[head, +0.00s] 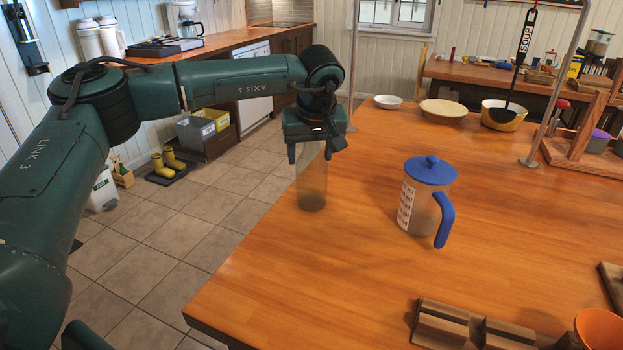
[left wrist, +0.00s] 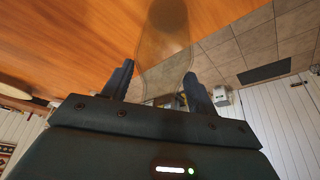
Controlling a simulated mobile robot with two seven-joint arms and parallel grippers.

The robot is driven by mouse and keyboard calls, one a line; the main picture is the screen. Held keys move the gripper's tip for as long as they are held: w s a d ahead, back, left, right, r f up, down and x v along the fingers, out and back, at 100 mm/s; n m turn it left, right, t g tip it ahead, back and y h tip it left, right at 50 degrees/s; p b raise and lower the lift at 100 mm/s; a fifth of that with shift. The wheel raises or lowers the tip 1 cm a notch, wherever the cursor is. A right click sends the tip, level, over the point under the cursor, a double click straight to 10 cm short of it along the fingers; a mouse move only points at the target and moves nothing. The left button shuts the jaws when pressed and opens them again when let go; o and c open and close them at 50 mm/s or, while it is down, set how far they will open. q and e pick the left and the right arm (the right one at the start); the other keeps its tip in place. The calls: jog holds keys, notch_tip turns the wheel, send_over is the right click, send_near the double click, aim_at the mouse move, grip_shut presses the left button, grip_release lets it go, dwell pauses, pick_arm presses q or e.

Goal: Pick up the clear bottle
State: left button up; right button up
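The clear bottle (head: 312,187) is a see-through, greyish cylinder standing upright on the wooden table near its left edge. My left gripper (head: 316,150) is above it, pointing down, with one finger on each side of its upper part. The fingers look open, with a small gap beside the bottle in the head view. In the left wrist view the bottle (left wrist: 165,40) extends out between the two fingertips (left wrist: 159,70). Its top is partly hidden by the gripper. My right gripper is not in view.
A blue-lidded pitcher (head: 421,200) with a blue handle stands to the right of the bottle. A dark wooden holder (head: 470,328) sits at the front. A white bowl (head: 388,102), a tan bowl (head: 443,112) and a yellow pot (head: 503,118) stand farther back. The table's left edge is close.

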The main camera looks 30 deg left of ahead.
pick_arm(q)
jog(key=c, duration=1)
jog(key=shift+r, duration=0.2)
